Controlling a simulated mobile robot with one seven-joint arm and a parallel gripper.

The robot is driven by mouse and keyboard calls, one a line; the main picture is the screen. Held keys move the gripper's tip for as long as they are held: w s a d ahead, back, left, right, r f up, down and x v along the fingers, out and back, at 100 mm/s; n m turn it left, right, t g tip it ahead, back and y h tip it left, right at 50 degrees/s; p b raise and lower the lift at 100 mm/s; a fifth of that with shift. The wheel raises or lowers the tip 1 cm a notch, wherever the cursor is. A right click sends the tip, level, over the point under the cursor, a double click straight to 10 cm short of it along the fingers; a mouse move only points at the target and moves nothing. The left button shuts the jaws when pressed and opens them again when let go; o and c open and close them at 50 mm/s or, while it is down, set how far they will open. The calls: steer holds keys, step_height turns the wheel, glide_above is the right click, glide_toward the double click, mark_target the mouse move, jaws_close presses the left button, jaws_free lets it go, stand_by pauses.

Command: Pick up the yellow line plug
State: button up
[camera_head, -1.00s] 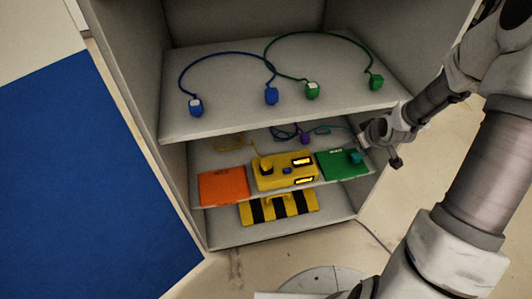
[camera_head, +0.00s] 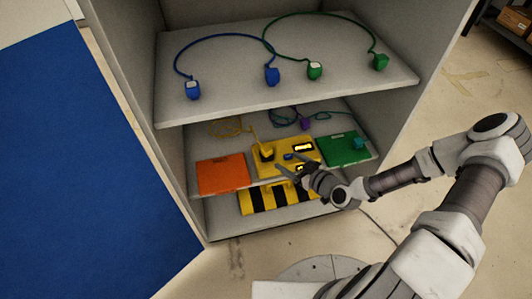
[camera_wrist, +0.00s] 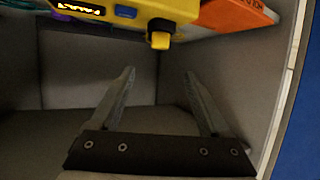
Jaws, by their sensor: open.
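The yellow line plug (camera_head: 266,153) stands at the left part of the yellow phone unit (camera_head: 265,170), with a yellow cord behind it. In the wrist view the yellow plug (camera_wrist: 160,34) shows at the top centre, with a dark part on it, beside the unit (camera_wrist: 105,22). My gripper (camera_head: 292,168) is open and empty in front of the unit. In the wrist view its two fingertips (camera_wrist: 160,73) point up toward the plug, which appears beyond and between them. I see no contact with the plug. My gripper partly hides the unit's right side in the head view.
An orange box (camera_head: 223,176) lies left of the unit and a green box (camera_head: 343,148) right of it. A striped yellow-black block (camera_head: 262,199) is on the shelf below. The upper shelf (camera_head: 225,105) holds blue and green corded plugs. Cabinet walls stand at both sides.

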mark_target(263, 147)
steer(key=b+x, duration=0.2)
steer(key=x, duration=0.9)
steer(key=shift+w+a+f, duration=0.2)
steer(key=shift+w+f, duration=0.05)
steer(key=shift+f, duration=0.05)
steer(key=x, duration=0.2)
steer(key=f+b+x, duration=0.1)
steer(key=x, duration=0.1)
steer(key=shift+w, duration=0.15)
steer(key=shift+w+a+f+b, duration=0.1)
steer(key=shift+w+a+b, duration=0.15)
steer(key=shift+w+b, duration=0.05)
jaws_close()
